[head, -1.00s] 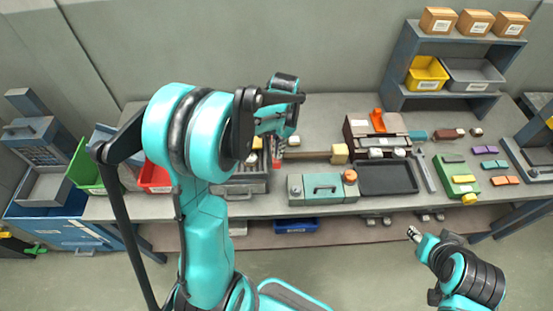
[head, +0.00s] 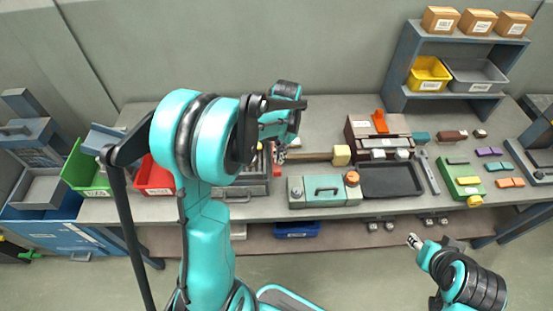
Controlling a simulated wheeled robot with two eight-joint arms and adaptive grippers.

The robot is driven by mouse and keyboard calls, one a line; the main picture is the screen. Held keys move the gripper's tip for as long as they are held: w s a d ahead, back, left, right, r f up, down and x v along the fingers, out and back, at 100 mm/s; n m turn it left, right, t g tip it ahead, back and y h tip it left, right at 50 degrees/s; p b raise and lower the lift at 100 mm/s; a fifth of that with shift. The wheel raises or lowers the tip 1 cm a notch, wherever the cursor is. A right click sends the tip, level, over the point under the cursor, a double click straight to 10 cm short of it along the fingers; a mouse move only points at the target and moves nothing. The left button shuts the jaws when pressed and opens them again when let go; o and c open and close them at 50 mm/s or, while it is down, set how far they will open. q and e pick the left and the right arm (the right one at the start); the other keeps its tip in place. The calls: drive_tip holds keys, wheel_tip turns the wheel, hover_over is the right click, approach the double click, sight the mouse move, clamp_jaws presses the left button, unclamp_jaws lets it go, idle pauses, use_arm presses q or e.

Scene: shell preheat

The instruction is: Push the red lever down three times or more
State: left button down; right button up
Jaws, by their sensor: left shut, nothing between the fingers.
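A small red part, which looks like the red lever (head: 275,148), shows at my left gripper, left of a brown bar with a yellow block (head: 341,154) on it. Most of it is hidden behind the gripper and forearm, so I cannot tell its angle. My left gripper (head: 280,157) is shut and empty, pointing down right at the red part; I cannot tell whether they touch. My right gripper (head: 414,241) is low at the right, in front of the bench and away from the lever; its fingers are too small to judge.
A green-grey case with a handle (head: 323,190) stands in front of the bar. A dark tray (head: 391,179) and a brown box with an orange part (head: 379,121) are to its right. Green (head: 84,166) and red bins (head: 154,179) stand at the left. The bench's back middle is clear.

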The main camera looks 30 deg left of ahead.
use_arm(q)
drive_tip(key=shift+w+d+r, duration=0.1)
drive_tip(key=shift+w+r, duration=0.05)
drive_tip(key=shift+w, duration=0.45)
drive_tip(key=shift+w+d+r, duration=0.1)
drive_tip(key=shift+w+r, duration=0.05)
drive_tip(key=shift+w, duration=0.4)
wheel_tip(320, 180, up, 12)
drive_tip(key=w, duration=0.1)
drive_tip(key=shift+w+d, duration=0.1)
